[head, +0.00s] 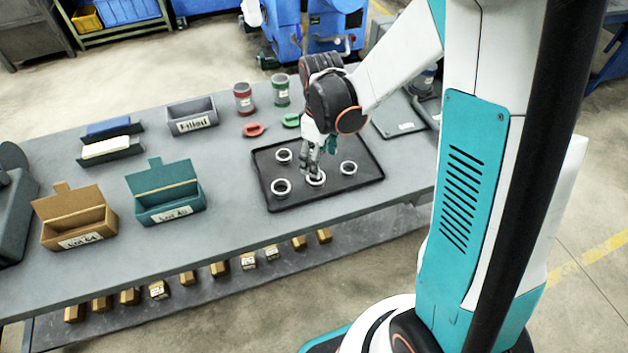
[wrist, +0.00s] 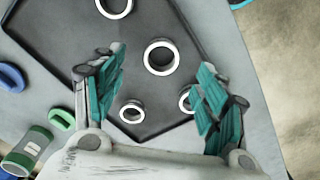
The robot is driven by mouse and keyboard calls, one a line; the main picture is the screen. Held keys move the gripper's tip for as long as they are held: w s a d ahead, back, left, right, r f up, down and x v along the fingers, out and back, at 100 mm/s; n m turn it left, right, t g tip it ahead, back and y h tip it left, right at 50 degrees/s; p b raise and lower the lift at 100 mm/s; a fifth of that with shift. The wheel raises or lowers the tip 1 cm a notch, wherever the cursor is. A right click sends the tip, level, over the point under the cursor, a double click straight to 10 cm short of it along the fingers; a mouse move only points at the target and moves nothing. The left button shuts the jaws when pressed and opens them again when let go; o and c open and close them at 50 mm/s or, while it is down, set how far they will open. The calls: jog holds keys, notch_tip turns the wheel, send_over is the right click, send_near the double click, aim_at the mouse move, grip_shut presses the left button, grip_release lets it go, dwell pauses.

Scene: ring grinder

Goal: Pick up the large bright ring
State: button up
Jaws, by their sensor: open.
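A large bright ring (wrist: 147,58) lies on the black tray (head: 266,174), between my open fingers as the wrist view shows it. The ring also shows in the head view (head: 316,183), partly hidden by my fingers. My gripper (head: 317,172) points down at this ring, and its teal-padded fingers (wrist: 161,72) stand apart on either side of it. I cannot tell the exact height of the fingertips. Another bright ring (head: 348,168) lies to the right on the tray. Two more rings, one at the back left (head: 284,151) and one at the front left (head: 281,181), lie there too.
Red (head: 253,130) and green (head: 290,120) tools lie behind the tray, near red (head: 243,98) and green (head: 280,89) canisters. A teal box (head: 165,190), a brown box (head: 78,215) and a grey bin (head: 192,115) stand to the left.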

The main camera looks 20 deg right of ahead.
aim_at(316, 182)
notch_tip(316, 182, down, 2)
jog(key=shift+f, duration=0.1)
jog(key=f+b, duration=0.1)
jog(key=f, duration=0.2)
jog(key=f+b, duration=0.1)
jog(key=f, duration=0.1)
jog(key=shift+w+a+f+b, duration=0.1)
jog(key=shift+w+a+b, duration=0.05)
jog(key=shift+a+b, duration=0.25)
jog(key=c, duration=1.2)
